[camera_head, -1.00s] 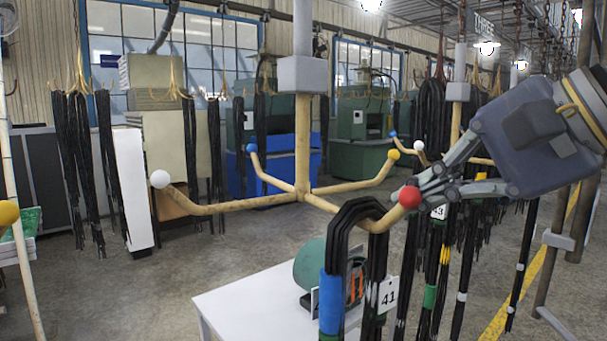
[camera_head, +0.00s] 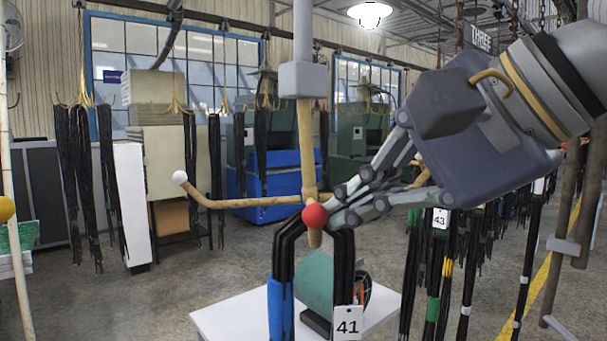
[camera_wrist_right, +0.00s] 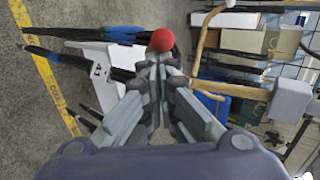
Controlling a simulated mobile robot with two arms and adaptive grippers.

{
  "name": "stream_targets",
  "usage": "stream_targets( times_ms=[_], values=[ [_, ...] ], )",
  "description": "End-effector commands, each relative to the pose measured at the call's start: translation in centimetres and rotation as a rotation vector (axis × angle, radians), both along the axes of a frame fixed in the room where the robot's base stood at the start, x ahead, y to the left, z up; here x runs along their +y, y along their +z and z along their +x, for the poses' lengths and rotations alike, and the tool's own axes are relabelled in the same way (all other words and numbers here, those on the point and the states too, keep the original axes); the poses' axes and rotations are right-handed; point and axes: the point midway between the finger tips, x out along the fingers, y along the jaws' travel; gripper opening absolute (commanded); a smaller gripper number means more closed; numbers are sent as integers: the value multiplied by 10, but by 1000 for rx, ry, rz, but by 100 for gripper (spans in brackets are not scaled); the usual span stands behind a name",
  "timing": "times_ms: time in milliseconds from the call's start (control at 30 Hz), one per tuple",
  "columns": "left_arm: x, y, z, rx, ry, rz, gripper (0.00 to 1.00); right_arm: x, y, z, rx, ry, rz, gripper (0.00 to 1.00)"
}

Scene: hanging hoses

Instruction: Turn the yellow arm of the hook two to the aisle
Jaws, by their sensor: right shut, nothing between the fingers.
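A hook with a tan post (camera_head: 306,140) hangs in the middle of the head view. Its red-tipped arm points toward me, and its red ball (camera_head: 315,215) is low in front of the post. Its white ball (camera_head: 180,177) is at the left. The red ball (camera_wrist_right: 162,40) is just beyond the fingertips in the wrist view. My left gripper is not in view.
Black hoses (camera_head: 288,262) with a 41 tag (camera_head: 347,322) hang from the red-tipped arm, over a white table (camera_head: 215,318) with a green machine (camera_head: 318,283). More hoses with a 43 tag (camera_head: 440,218) hang at right. Open floor lies to the left.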

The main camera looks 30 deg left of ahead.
Motion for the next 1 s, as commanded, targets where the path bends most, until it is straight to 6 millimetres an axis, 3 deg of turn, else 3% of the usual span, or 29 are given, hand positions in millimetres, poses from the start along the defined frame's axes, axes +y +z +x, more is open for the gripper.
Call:
stream_targets(
  times_ms=[1000],
  values=[
    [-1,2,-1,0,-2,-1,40,78,0,-48,0,1,-1,0]
  ],
)
